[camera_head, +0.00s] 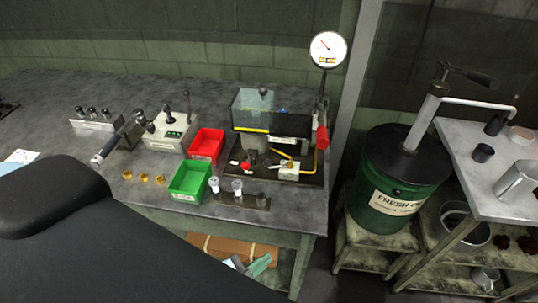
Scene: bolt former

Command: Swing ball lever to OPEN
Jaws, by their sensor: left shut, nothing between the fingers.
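A small grey control box (171,131) stands on the bench, left of the red bin. A thin upright lever with a dark ball top (187,94) rises from its right side. A shorter dark knob sits on the box to the left of it. I cannot read any OPEN mark, so I cannot tell the lever's setting. My right gripper is not in view.
A red bin (207,144) and a green bin (190,180) stand right of the box. A machine with a clear guard (254,108) and a gauge (327,49) stands beyond. Several brass pieces (144,178) lie in front. My own dark body part covers the lower left.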

